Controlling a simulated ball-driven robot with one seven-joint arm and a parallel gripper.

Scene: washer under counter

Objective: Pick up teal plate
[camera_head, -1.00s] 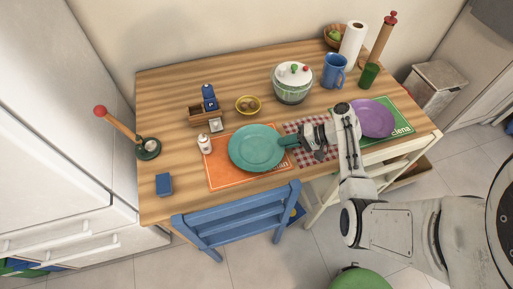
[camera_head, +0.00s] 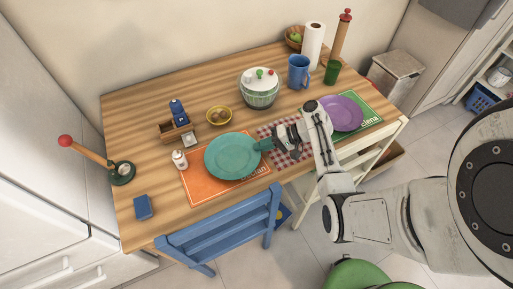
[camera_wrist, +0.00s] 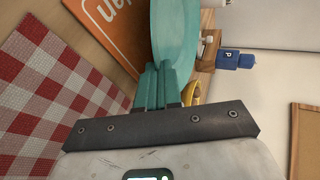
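The teal plate (camera_head: 233,156) is above the orange placemat (camera_head: 205,186) at the front of the wooden table. Its rim also shows at the top of the wrist view (camera_wrist: 174,32). My gripper (camera_head: 264,144) reaches in from the right, with its teal fingers at the plate's right rim. In the wrist view the fingers (camera_wrist: 165,82) are close together and appear shut on the rim. I cannot tell whether the plate touches the placemat.
A purple plate (camera_head: 341,113) lies on a green placemat to the right, beyond my arm. A lidded pot (camera_head: 259,88) and yellow bowl (camera_head: 218,115) stand behind. A blue chair (camera_head: 222,232) is at the front edge.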

